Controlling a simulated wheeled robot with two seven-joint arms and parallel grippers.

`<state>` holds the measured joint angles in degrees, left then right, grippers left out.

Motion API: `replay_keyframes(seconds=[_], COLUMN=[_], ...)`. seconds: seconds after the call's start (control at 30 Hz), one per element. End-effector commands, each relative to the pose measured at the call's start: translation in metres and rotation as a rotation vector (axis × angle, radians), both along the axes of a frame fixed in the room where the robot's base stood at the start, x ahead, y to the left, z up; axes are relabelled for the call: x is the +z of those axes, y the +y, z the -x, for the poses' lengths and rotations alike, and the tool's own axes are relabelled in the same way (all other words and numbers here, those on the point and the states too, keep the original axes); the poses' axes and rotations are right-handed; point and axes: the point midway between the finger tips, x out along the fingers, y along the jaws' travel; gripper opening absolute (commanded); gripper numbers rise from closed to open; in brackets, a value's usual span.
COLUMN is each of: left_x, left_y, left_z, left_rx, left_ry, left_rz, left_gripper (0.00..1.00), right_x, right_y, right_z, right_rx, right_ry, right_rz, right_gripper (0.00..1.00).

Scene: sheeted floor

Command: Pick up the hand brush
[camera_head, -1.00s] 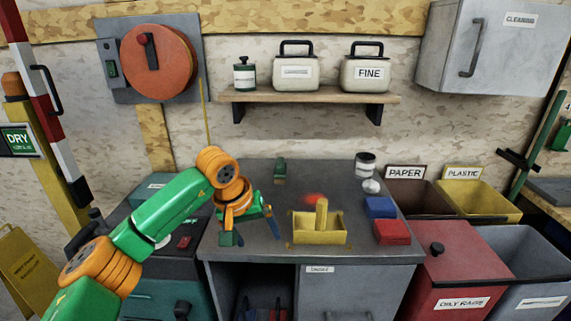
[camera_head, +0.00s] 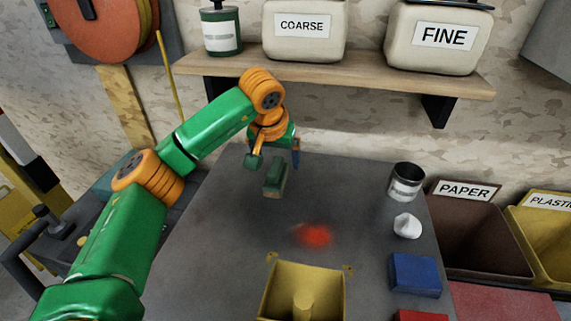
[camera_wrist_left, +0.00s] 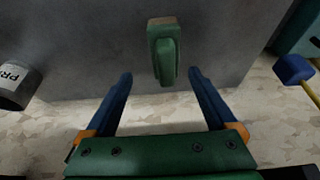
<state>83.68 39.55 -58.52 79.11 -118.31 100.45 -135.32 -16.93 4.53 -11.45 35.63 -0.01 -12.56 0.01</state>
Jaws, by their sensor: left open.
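The hand brush (camera_head: 275,177), a small green block with a raised green grip, lies on the grey bench top toward the back. My left gripper (camera_head: 275,158) is just behind and above it, at the end of the green and orange arm. In the left wrist view the brush (camera_wrist_left: 163,52) lies ahead of the open blue fingers (camera_wrist_left: 160,75), roughly centred between their lines. The fingers are apart and nothing is between them. My right gripper is not in view.
A blurred red patch (camera_head: 313,235) is on the bench (camera_head: 215,235). A yellow tray with an upright post (camera_head: 275,287) stands in front. A labelled can (camera_head: 405,182), white lump (camera_head: 407,225), blue block (camera_head: 415,274) and red block (camera_head: 420,316) line the right. A shelf (camera_head: 330,72) hangs above.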

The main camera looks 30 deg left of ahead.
Motion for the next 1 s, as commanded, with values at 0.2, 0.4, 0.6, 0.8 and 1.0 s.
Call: replay_keyframes(seconds=[0.2,0.4,0.6,0.8,1.0], left_x=[-0.031,-0.053,-0.053,-0.053,-0.053], left_y=[0.012,0.014,0.014,0.014,0.014], left_z=[-0.018,-0.026,-0.026,-0.026,-0.026], left_rx=[0.003,0.002,0.002,0.002,0.002], left_ry=[0.007,0.001,0.001,0.001,0.001], left_rz=[0.002,0.001,0.001,0.001,0.001], left_gripper=[0.90,0.90,0.77,0.23,0.00], right_x=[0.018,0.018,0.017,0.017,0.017], right_y=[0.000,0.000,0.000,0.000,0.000], right_z=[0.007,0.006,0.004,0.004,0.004], right_rx=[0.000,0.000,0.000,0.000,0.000], right_ry=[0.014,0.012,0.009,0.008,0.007], right_rz=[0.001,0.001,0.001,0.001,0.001], right_gripper=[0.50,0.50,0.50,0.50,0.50])
